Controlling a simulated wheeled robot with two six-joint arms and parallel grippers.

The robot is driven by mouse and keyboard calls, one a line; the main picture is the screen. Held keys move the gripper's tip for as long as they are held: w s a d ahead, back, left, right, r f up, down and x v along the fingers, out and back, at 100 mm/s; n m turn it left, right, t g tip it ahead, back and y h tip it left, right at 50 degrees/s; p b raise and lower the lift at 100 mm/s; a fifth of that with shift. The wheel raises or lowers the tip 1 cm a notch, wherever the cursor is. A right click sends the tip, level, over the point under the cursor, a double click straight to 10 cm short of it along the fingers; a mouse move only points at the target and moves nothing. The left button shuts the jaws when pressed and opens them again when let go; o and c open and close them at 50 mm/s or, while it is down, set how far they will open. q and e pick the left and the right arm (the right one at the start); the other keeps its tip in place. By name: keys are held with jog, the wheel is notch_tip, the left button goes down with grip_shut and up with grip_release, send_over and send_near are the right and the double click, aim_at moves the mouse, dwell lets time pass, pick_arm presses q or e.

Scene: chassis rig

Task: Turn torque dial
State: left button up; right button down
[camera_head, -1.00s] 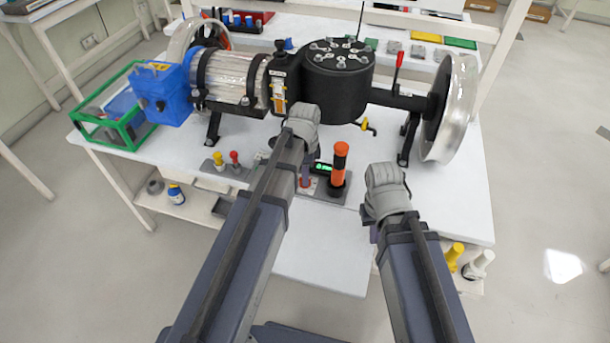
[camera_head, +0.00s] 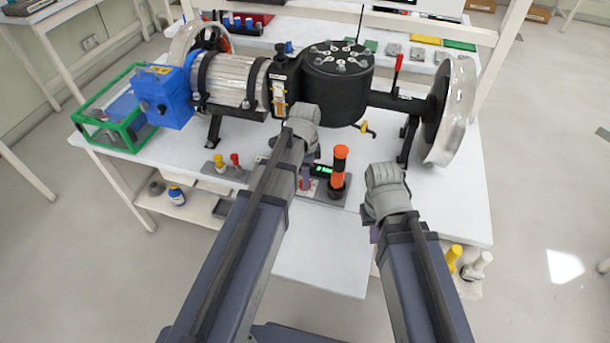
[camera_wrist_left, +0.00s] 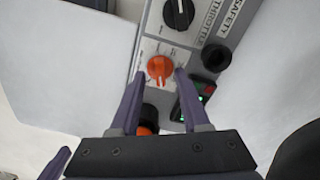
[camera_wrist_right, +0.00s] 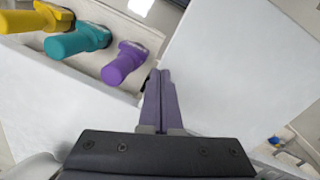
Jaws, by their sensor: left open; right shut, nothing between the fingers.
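The left wrist view shows an orange dial (camera_wrist_left: 158,67) with tick marks on a white panel; its lettering is too small to read. A black dial (camera_wrist_left: 178,13) labelled THROTTLE is beyond it. My left gripper (camera_wrist_left: 159,78) is open, its purple fingertips on either side of the orange dial; contact cannot be told. In the head view my left gripper (camera_head: 305,178) is over the control panel, its arm hiding the dial. My right gripper (camera_wrist_right: 160,74) is shut and empty, beside the bench front; it also shows in the head view (camera_head: 373,235).
A motor rig with a black drum (camera_head: 338,78) and a wheel (camera_head: 455,110) stands behind the panel. An orange and black upright cylinder (camera_head: 339,172) and a green display (camera_head: 321,170) are right of my left gripper. Purple (camera_wrist_right: 122,65) and teal (camera_wrist_right: 75,41) handles lie near my right gripper.

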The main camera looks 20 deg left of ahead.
pick_arm(q)
notch_tip(320, 180, up, 7)
jog(key=p, duration=0.6)
jog(key=shift+f, duration=0.1)
jog(key=shift+s, duration=0.1)
jog(key=s+n, duration=0.9)
jog(key=n, duration=0.4)
jog(key=s+d+m, duration=0.1)
jog(key=s+d, duration=0.1)
jog(key=d, duration=0.3)
jog(key=s+d+m+y, duration=0.1)
jog(key=s+d+m, duration=0.1)
jog(key=d, duration=0.3)
jog(key=shift+s, duration=0.75)
jog(key=shift+w, duration=0.1)
